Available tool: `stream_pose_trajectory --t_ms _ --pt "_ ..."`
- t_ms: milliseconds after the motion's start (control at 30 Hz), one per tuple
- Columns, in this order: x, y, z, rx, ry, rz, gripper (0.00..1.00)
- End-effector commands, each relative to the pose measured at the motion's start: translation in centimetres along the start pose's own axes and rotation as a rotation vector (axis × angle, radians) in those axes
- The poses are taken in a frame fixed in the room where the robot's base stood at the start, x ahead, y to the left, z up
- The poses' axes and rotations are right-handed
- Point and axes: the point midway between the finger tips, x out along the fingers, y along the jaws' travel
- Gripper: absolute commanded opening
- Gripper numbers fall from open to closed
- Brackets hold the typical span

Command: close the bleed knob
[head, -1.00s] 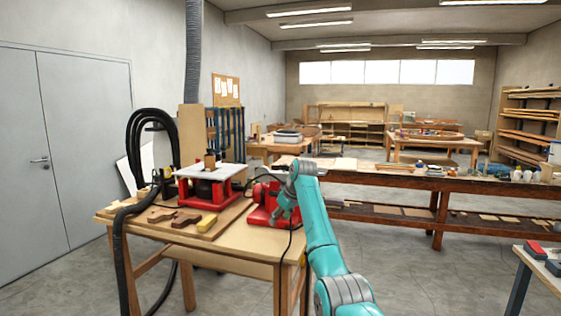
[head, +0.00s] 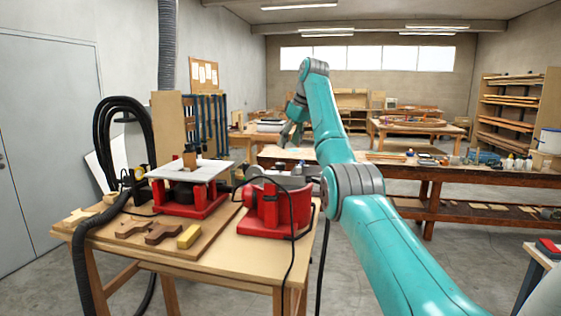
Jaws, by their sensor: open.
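I cannot make out the bleed knob for certain in the head view. A small yellow and black part (head: 138,174), too small to read, sits at the left back of the wooden table, beside the black hoses. My gripper (head: 291,136) is raised above and behind the right end of that table, fingers pointing down. It is open, with nothing seen between the fingers, and well to the right of the yellow and black part.
The wooden table (head: 262,262) carries a red-framed router table (head: 190,188), a red machine (head: 278,208), wooden pieces (head: 163,233) and a yellow block (head: 188,236). Black hoses (head: 102,140) loop at the left. A long workbench (head: 430,178) stands behind.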

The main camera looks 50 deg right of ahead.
Motion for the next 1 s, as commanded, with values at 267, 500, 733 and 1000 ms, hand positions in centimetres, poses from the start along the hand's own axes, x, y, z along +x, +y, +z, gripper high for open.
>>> stream_pose_trajectory --t_ms 267,500,733,1000 --pt "5.1 0.0 0.1 0.001 -0.002 -0.001 0.6" --pt "7.7 0.0 0.0 0.0 -0.001 0.0 0.6" --pt "8.3 0.0 0.0 0.0 0.001 0.001 0.6" --pt "8.3 0.0 0.0 0.0 0.001 0.001 0.35"
